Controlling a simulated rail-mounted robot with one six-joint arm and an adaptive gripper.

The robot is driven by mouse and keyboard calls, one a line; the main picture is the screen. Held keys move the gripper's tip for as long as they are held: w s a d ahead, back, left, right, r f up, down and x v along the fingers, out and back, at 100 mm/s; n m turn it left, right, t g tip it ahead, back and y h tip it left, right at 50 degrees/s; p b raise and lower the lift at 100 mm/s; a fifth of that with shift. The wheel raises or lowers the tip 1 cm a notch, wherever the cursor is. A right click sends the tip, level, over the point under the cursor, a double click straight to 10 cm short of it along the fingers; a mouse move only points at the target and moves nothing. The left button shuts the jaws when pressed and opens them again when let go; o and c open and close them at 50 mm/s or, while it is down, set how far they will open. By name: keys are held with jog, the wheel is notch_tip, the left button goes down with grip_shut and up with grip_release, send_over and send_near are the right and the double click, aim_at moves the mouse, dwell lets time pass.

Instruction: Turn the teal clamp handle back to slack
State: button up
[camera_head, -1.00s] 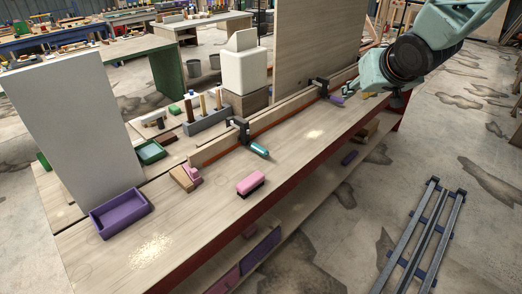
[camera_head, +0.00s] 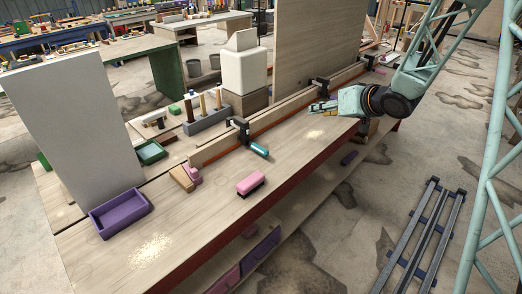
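The teal clamp handle (camera_head: 259,150) sticks out toward the bench's front edge from a dark clamp (camera_head: 238,127). That clamp grips the long curved wooden strip (camera_head: 209,150) on the bench. My gripper (camera_head: 318,106) is low over the bench, to the right of the teal handle and well apart from it. It is beside a second dark clamp (camera_head: 320,85) farther along the strip, whose handle is now hidden. The gripper's fingers are too small to tell whether they are open or shut.
A purple tray (camera_head: 120,213) and a grey upright panel (camera_head: 70,125) stand at left. A tool block (camera_head: 206,118) and white container (camera_head: 243,68) stand behind the strip. The bench front has free room.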

aim_at(261, 149)
jog(key=s+a+f+g+y, duration=0.1)
jog(key=a+f+y, duration=0.1)
jog(key=f, duration=0.3)
jog(key=s+a+f+g+y, duration=0.1)
jog(key=s+a+f+y, duration=0.1)
jog(key=a+f+y, duration=0.1)
jog(key=s+a+f+g+y, duration=0.1)
jog(key=a+f+y, duration=0.1)
jog(key=a+f, duration=0.2)
jog(key=shift+s+a+f+y, duration=0.1)
jog(key=shift+s+f+y, duration=0.1)
jog(key=shift+f, duration=0.45)
jog(key=shift+s+a+f+y, duration=0.1)
jog(key=shift+f+y, duration=0.1)
jog(key=shift+f, duration=0.45)
jog(key=shift+s+a+f+g+y, duration=0.15)
jog(key=shift+s+f+g+y, duration=0.15)
jog(key=shift+s+g, duration=0.15)
jog(key=shift+a, duration=0.1)
jog(key=shift+b+x, duration=1.3)
jog(key=shift+x, duration=5.5)
jog(key=shift+w, duration=0.1)
jog(key=shift+c, duration=0.7)
jog(key=c, duration=0.7)
